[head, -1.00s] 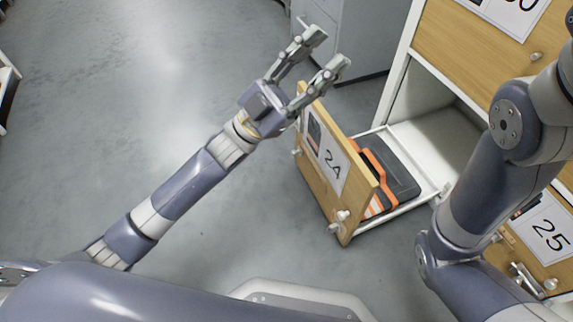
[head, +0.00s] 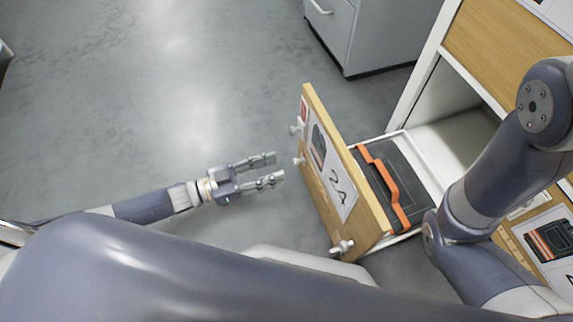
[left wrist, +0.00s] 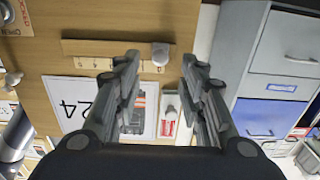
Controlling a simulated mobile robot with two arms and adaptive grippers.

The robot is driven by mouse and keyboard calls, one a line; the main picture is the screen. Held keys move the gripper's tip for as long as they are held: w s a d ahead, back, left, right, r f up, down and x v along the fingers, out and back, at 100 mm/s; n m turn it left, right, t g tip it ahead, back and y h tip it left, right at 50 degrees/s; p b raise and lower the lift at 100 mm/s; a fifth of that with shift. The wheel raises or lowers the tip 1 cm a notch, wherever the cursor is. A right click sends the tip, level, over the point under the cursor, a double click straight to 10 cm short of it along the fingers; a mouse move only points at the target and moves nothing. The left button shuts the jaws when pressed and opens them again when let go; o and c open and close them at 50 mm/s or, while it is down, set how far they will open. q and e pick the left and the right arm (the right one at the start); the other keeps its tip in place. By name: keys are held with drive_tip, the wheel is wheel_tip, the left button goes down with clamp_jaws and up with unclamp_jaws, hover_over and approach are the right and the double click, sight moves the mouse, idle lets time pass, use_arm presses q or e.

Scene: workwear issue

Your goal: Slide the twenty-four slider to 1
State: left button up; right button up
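The pulled-out drawer 24 (head: 374,216) has a wooden front with a "24" label card. A small white slider knob (head: 299,160) stands out from the front. In the left wrist view the slider knob (left wrist: 160,52) sits at the right part of a wooden strip (left wrist: 105,49) with small marks below it, too small to read. My left gripper (head: 280,168) is open and empty, to the left of the drawer front and apart from it; its fingers (left wrist: 160,62) show spread in the wrist view. My right gripper is out of view.
A second white knob (head: 297,128) is by a red sticker, and another (head: 342,247) is at the near end of the front. A black and orange case (head: 385,180) lies in the drawer. A grey cabinet (head: 365,35) stands behind. Floor at left is clear.

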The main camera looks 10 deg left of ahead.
sight(298, 161)
use_arm(q)
drive_tip(key=b+x, duration=0.1)
drive_tip(key=x, duration=0.3)
drive_tip(key=shift+w+d+b, duration=0.2)
drive_tip(key=shift+d+b, duration=0.1)
drive_tip(key=shift+c, duration=0.3)
clamp_jaws()
